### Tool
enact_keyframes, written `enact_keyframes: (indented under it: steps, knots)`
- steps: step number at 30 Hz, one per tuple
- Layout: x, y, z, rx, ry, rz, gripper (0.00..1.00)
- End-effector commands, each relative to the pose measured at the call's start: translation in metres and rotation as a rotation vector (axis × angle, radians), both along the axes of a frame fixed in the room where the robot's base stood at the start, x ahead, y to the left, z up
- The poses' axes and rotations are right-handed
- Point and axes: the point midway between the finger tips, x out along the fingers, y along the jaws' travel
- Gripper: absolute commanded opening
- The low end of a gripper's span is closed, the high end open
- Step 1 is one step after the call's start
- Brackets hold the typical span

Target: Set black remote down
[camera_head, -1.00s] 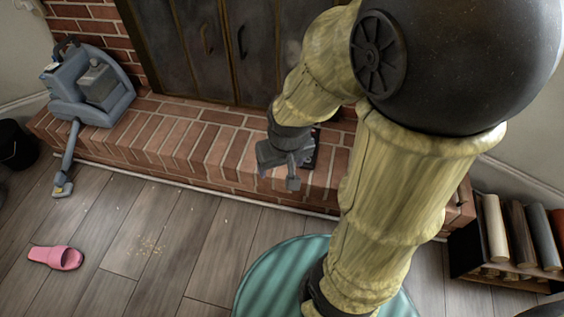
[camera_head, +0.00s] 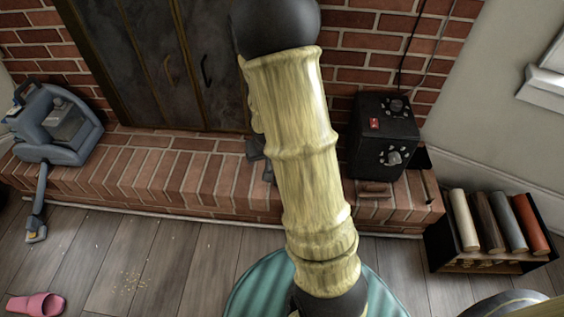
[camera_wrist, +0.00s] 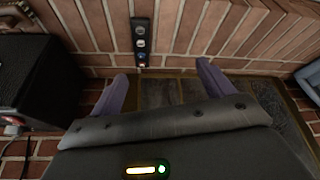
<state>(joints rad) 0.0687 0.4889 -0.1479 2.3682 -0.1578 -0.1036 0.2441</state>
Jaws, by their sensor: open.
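The black remote (camera_wrist: 141,42), a narrow dark strip with round buttons, lies on the red brick hearth (camera_head: 125,172) in the wrist view. My gripper (camera_wrist: 162,69) is open and its two purple-grey fingers are apart with nothing between them. The remote lies just beyond the fingertips, nearer the left finger, and is not gripped. In the head view my arm covers the remote and most of the gripper; only a grey piece of the gripper (camera_head: 256,148) shows at the arm's left edge.
A blue-grey machine (camera_head: 58,125) stands on the left end. A pink slipper (camera_head: 36,304) lies on the floor.

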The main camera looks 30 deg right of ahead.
Motion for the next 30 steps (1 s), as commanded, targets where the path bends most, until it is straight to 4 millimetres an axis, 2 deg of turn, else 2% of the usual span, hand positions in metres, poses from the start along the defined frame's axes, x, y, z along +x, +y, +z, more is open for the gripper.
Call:
enact_keyframes:
  steps: [6,12,16,26,30]
  knots:
    - [0.027,-0.041,-0.039,-0.019,-0.056,-0.073,0.80]
    - [0.039,-0.071,-0.074,-0.023,-0.106,-0.112,0.80]
    - [0.042,-0.079,-0.084,-0.023,-0.125,-0.121,0.80]
    - [0.043,-0.080,-0.087,-0.022,-0.127,-0.122,0.80]
    - [0.047,-0.082,-0.098,-0.023,-0.126,-0.121,0.80]
